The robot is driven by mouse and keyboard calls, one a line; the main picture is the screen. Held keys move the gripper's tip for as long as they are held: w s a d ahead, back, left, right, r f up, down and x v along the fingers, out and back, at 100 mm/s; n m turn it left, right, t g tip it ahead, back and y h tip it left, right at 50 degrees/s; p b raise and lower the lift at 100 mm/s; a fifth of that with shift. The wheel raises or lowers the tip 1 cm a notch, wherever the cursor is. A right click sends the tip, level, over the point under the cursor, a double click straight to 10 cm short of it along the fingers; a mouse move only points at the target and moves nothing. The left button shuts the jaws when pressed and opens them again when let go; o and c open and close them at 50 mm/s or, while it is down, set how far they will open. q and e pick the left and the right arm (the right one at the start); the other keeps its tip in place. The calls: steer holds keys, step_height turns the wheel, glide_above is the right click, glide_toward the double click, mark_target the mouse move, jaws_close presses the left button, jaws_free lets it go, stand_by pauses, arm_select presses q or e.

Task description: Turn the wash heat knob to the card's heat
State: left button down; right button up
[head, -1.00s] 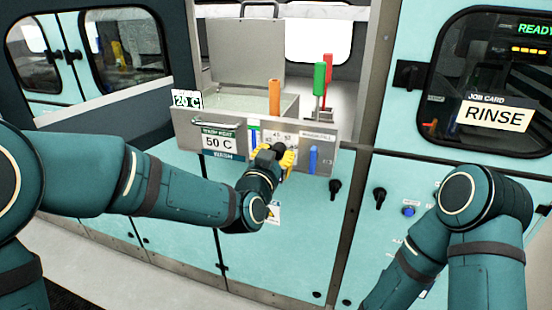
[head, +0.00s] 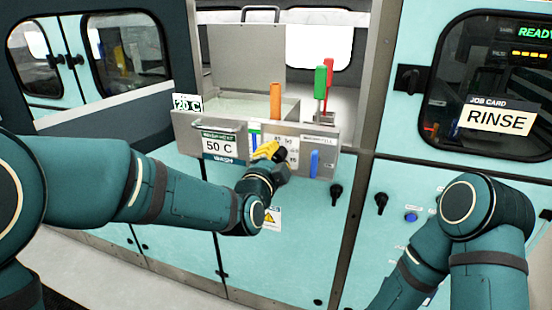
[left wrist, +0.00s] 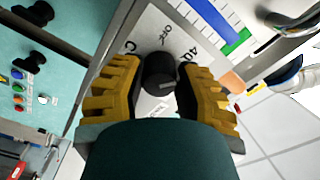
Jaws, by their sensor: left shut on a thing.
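My left gripper (head: 270,153) has its yellow fingers on either side of the dark wash heat knob on the front panel. In the left wrist view the knob (left wrist: 160,72) sits between the two fingers, with a pale pointer mark on its lower right. In the head view the gripper covers most of the knob. The heat card (head: 218,146) reads 50 C, left of the knob. My right arm shows at the lower right, but its gripper is out of view.
A blue slider (head: 314,163) is right of the knob. Orange (head: 275,100) and green (head: 320,80) handles rise behind the panel. A job card (head: 499,117) on the right window reads RINSE.

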arm_select(q)
steer(key=m, duration=0.3)
steer(key=shift+r+m+p, duration=0.15)
steer(key=shift+m+p, duration=0.15)
steer(key=shift+p, duration=0.05)
steer(key=m+p, duration=0.1)
steer(key=m, duration=0.3)
steer(key=shift+m, duration=0.3)
steer(key=m+p, duration=0.1)
steer(key=m, duration=0.3)
steer(key=shift+r+p, duration=0.15)
steer(key=shift+p, duration=0.2)
steer(key=shift+m+p, duration=0.6)
steer(key=shift+m, duration=1.5)
steer(key=c, duration=0.6)
jaws_free()
